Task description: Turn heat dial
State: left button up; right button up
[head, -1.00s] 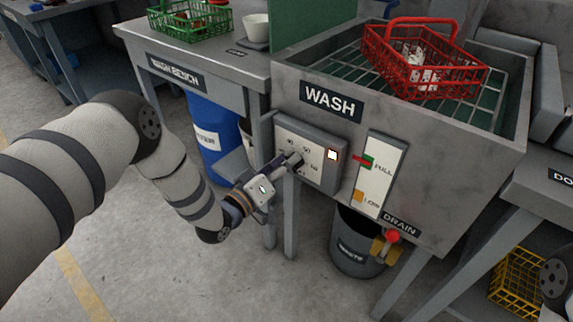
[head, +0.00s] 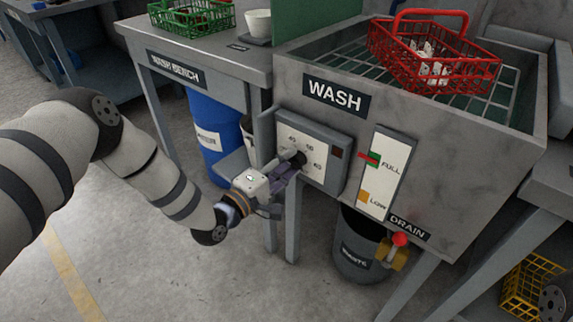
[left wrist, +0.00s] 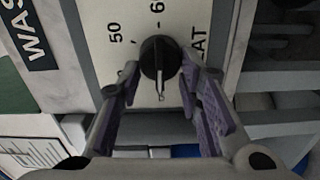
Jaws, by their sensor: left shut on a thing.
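The heat dial (left wrist: 159,55) is a round black knob with a pale pointer on a light panel in the left wrist view. The pointer is toward the bottom of that picture, away from the "50" and "60" marks. In the head view the dial (head: 299,158) is on the control box (head: 318,140) at the wash tank's front. My left gripper (head: 290,170) reaches it from the left. In the left wrist view its two fingers (left wrist: 160,80) are on either side of the dial, shut on it.
The indicator (head: 336,152) is dark. A FULL/LOW gauge (head: 381,185) and a red-knobbed drain valve (head: 400,240) are to the right. A grey bucket (head: 360,250) stands below. A red basket (head: 440,75) rests on the wash tank (head: 440,150). A bench leg is close under the gripper.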

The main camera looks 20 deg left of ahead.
pick_arm(q)
jog(key=shift+d+f+n, duration=0.1)
jog(key=shift+n, duration=0.2)
dwell(0.4)
jog(key=o, duration=1.1)
jog(key=shift+c, duration=0.2)
jog(key=v, duration=1.2)
